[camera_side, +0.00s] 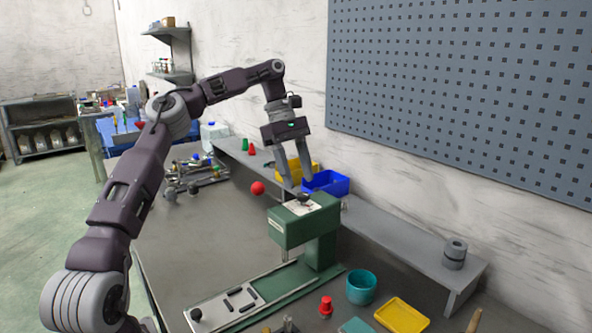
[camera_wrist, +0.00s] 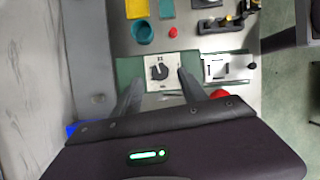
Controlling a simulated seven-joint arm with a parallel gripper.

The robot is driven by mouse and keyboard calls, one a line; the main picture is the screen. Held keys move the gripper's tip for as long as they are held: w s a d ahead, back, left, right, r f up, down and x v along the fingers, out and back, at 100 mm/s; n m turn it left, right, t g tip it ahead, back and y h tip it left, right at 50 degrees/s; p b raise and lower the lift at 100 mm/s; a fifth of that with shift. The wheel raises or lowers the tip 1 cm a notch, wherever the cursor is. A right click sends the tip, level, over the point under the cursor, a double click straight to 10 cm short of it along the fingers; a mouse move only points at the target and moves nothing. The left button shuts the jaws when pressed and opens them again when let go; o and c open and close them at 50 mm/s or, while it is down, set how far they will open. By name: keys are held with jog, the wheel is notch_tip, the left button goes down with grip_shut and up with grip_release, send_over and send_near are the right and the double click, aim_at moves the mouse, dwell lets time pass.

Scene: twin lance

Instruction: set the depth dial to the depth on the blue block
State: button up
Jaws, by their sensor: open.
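The depth dial is a dark knob (camera_side: 304,198) on a white plate, on top of the green press head (camera_side: 290,230). In the wrist view the dial (camera_wrist: 158,72) lies between my fingertips in the picture, with small marks around it that are too small to read. My gripper (camera_side: 300,184) is open, pointing down just above the dial, with nothing between its fingers; its fingers also show in the wrist view (camera_wrist: 160,80). I see no contact with the dial. I cannot make out a blue block with a depth on it.
A red ball knob (camera_side: 257,188) sits left of the press head. Behind stand a blue bin (camera_side: 328,182) and a yellow bin (camera_side: 300,167) on a grey shelf (camera_side: 380,228). A teal cup (camera_side: 361,287), yellow tray (camera_side: 402,315) and red piece (camera_side: 326,307) are in front.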

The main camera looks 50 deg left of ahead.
jog(key=shift+v, duration=1.9)
